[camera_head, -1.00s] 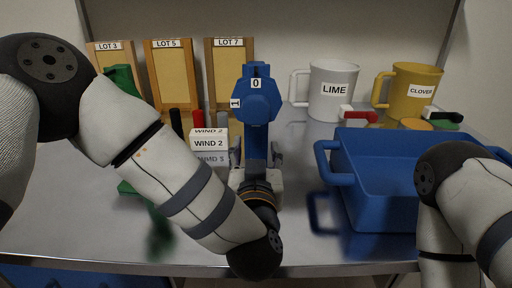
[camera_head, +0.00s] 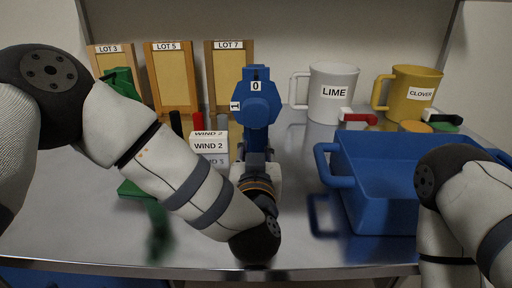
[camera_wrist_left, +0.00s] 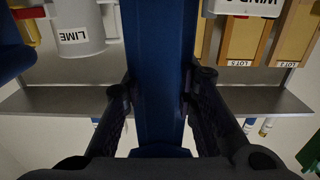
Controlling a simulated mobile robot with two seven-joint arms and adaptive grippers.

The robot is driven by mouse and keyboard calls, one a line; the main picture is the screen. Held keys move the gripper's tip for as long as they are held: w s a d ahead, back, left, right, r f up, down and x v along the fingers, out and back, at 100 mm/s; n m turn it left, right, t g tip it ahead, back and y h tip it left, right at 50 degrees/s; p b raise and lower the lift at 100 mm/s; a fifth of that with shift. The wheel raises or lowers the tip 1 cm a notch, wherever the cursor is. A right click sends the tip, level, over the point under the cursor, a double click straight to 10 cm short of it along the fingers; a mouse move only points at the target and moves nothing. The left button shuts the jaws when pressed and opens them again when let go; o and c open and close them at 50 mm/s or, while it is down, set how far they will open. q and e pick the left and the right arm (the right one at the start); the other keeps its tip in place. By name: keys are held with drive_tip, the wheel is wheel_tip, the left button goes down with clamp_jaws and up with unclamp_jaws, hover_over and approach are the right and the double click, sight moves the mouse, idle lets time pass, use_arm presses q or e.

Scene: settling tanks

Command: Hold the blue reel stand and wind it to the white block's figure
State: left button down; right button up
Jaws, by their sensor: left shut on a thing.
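The blue reel stand (camera_head: 257,112) stands upright in the middle of the table. Its drum carries a 0 label near the top and a 1 label at its left side. My left gripper (camera_head: 256,158) is shut around its post from the front, below the drum. In the left wrist view the blue post (camera_wrist_left: 157,60) runs between the fingers of the gripper (camera_wrist_left: 157,105).
A green stand (camera_head: 124,82) is partly hidden behind my left arm. A blue crate (camera_head: 345,181) stands at the right. The white LIME mug (camera_head: 333,105) and yellow CLOVER mug (camera_head: 411,84) stand behind it. Boards labelled LOT (camera_head: 169,80) line the back. Some table is clear in front.

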use_arm(q)
drive_tip(key=c, duration=1.2)
unclamp_jaws()
drive_tip(key=shift+s, duration=0.15)
drive_tip(key=s, duration=1.1)
drive_tip(key=shift+s, duration=0.4)
